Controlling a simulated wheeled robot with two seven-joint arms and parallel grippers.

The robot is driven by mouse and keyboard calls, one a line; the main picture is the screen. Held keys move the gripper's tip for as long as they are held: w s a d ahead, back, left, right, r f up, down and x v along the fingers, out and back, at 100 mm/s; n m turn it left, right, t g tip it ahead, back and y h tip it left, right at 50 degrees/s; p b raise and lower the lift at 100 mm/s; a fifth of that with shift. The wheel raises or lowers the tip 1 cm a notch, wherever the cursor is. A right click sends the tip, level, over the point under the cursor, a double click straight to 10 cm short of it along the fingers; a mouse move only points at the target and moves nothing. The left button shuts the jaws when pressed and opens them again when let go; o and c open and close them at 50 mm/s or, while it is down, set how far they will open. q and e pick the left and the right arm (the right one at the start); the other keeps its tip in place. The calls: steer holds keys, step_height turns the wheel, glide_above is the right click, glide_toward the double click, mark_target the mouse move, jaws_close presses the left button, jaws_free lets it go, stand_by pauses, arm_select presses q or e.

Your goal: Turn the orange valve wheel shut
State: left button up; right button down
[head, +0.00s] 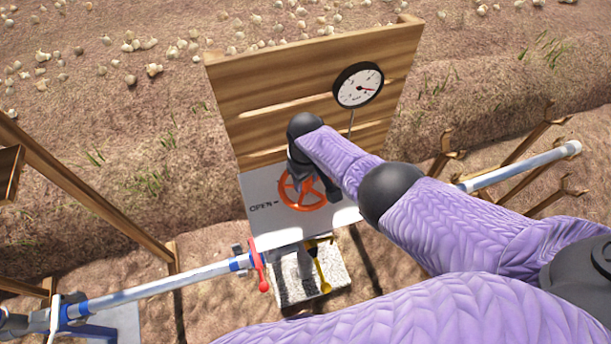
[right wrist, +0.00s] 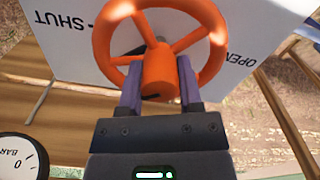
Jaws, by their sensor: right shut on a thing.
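The orange valve wheel (head: 284,192) is mounted on a white panel (head: 257,190) at the foot of a wooden board. "OPEN" is printed on the panel left of the wheel in the head view. In the right wrist view the wheel's hub (right wrist: 157,73) sits between the fingers of my right gripper (right wrist: 158,80), which is shut on it, and "SHUT" and "OPEN" show on opposite sides. In the head view my right gripper (head: 312,185) covers part of the wheel, and the right forearm reaches in from the right. My left gripper is not in view.
A round pressure gauge (head: 358,85) stands above the wheel before the wooden board (head: 270,85). A pipe (head: 160,285) with a red lever (head: 259,272) lies lower left. A yellow-handled part (head: 322,277) is below the panel. Wooden supports hold another pipe (head: 530,165) at right.

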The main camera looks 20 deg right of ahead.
steer(key=m, duration=0.6)
steer(key=shift+p, duration=0.3)
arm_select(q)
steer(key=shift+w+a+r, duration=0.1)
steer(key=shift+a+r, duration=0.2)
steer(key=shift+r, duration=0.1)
arm_select(e)
steer(key=shift+m, duration=0.5)
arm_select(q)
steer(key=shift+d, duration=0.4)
